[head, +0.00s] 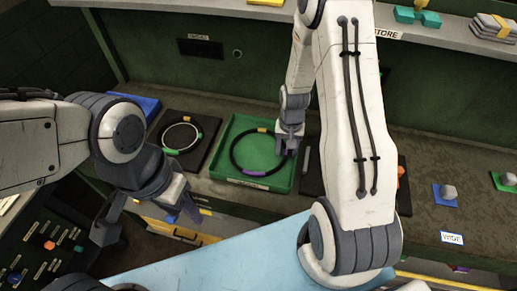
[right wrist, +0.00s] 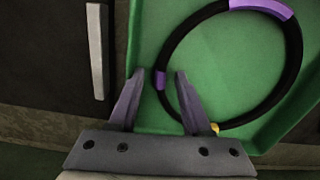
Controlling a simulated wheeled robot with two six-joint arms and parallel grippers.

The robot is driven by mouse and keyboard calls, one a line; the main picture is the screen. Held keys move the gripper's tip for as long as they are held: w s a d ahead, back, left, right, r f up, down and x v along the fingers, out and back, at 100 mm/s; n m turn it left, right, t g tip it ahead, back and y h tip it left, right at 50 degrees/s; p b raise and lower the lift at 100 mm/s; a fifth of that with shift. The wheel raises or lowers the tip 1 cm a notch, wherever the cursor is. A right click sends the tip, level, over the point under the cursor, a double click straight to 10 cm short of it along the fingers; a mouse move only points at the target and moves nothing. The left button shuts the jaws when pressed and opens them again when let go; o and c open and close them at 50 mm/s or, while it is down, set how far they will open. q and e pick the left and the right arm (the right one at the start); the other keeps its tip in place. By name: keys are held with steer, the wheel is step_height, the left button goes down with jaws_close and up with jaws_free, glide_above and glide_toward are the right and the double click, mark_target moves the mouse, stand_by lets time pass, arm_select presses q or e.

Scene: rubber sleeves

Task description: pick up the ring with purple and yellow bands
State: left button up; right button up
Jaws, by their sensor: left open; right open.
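A black ring (head: 235,150) with purple and yellow bands lies in a green tray (head: 222,187). In the right wrist view the ring (right wrist: 298,50) shows two purple bands, with a yellow band partly hidden by my right finger. My right gripper (head: 292,143) is at the ring's right side in the head view. In the right wrist view my right gripper (right wrist: 159,74) is open, with the ring's small purple band between its fingertips; contact cannot be told. My left gripper (head: 185,206) is open and empty, in front of the bench, left of the tray.
A pale ring (head: 181,125) with green and orange bands lies on a dark board left of the tray. A blue item (head: 138,103) is further left. A grey bar (right wrist: 97,50) lies on a dark surface beside the tray. A shelf (head: 230,7) runs above the back.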

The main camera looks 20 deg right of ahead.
jaws_close()
stand_by(1.4)
